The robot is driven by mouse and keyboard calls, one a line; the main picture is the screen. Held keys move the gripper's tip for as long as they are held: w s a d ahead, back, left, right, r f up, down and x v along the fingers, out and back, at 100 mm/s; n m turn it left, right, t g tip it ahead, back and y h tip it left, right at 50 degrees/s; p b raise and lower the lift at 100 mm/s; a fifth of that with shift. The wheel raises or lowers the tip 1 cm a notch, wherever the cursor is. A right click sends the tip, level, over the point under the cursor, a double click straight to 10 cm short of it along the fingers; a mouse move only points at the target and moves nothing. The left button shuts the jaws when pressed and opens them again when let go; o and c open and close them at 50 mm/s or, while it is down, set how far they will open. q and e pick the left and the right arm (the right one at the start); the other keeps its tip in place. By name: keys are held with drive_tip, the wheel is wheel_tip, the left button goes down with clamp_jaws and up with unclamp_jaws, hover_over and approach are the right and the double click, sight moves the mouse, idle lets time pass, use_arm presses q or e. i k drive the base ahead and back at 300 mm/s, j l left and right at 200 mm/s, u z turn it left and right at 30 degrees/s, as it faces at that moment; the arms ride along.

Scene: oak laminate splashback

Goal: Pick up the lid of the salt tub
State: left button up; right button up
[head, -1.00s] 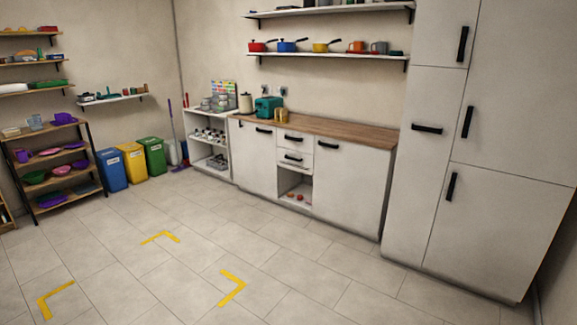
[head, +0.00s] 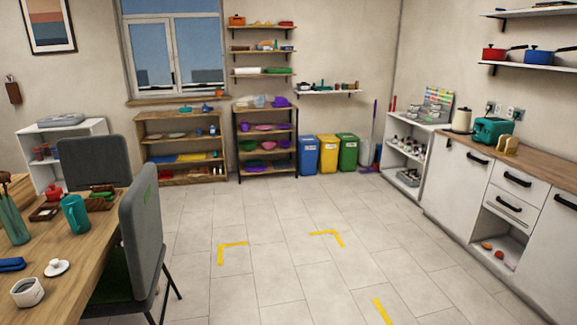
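A small white tub (head: 27,292) stands on the wooden table at the lower left. It is open at the top with a dark inside, and a label on its side is too small to read. A round white lid with a knob (head: 57,267) lies on the table behind and to the right of it, apart from it. I cannot confirm from any lettering that this is the salt tub. Neither of my grippers is in view.
The table (head: 90,243) also holds a teal jug (head: 75,214), a blue item (head: 11,264) and a green vase (head: 12,220). Grey chairs (head: 142,235) stand at its right and far sides. The tiled floor (head: 290,255) in the middle is clear. Counters (head: 455,180) line the right.

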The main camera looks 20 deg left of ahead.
sight(56, 267)
drive_tip(key=i+j+u, duration=0.1)
drive_tip(key=i+u, duration=0.15)
drive_tip(key=u, duration=0.2)
drive_tip(key=i+u, duration=0.25)
drive_tip(key=u, duration=0.2)
drive_tip(key=i+u, duration=0.3)
drive_tip(key=u, duration=0.2)
